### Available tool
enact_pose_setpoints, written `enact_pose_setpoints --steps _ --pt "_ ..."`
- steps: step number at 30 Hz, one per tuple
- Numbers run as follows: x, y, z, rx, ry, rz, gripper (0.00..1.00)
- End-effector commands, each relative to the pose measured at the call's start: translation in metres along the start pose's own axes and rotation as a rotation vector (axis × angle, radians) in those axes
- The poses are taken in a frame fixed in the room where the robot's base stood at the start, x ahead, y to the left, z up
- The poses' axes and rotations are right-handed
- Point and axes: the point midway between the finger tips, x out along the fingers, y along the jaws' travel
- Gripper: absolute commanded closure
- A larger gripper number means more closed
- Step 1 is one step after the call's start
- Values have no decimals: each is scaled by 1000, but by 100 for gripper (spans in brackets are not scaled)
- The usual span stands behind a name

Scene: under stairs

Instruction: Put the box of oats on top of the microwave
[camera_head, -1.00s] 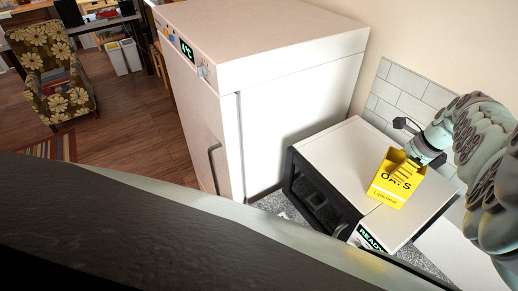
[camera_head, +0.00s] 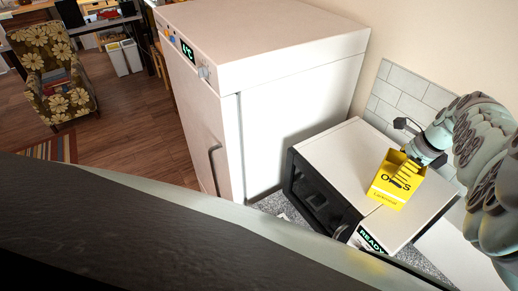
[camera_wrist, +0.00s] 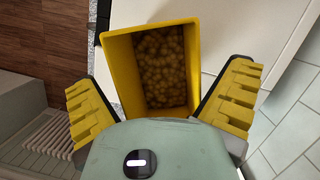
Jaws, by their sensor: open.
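The yellow box of oats (camera_head: 384,194) stands upright on the right part of the white top of the microwave (camera_head: 334,150) in the head view. The wrist view looks down into the open box (camera_wrist: 122,75), with pale round pieces inside. My gripper (camera_head: 406,172) is open around the box, its yellow ribbed fingers on either side; one finger hides part of the lettering. In the wrist view, my gripper (camera_wrist: 160,80) has its fingers spread wide, with a gap beside the box at left. Contact on the right is unclear. The box's base is hidden in the wrist view.
A tall white fridge (camera_head: 290,110) stands left of the microwave. A tiled wall (camera_head: 412,100) is close behind my gripper. The left part of the microwave top is clear. A patterned armchair (camera_head: 52,75) stands far off on the wooden floor.

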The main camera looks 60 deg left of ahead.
Motion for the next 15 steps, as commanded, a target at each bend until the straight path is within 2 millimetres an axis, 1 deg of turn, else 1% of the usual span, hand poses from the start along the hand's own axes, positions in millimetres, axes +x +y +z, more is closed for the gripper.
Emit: enact_pose_setpoints --steps 15 --pt "-31 -1 -2 3 0 -6 0"
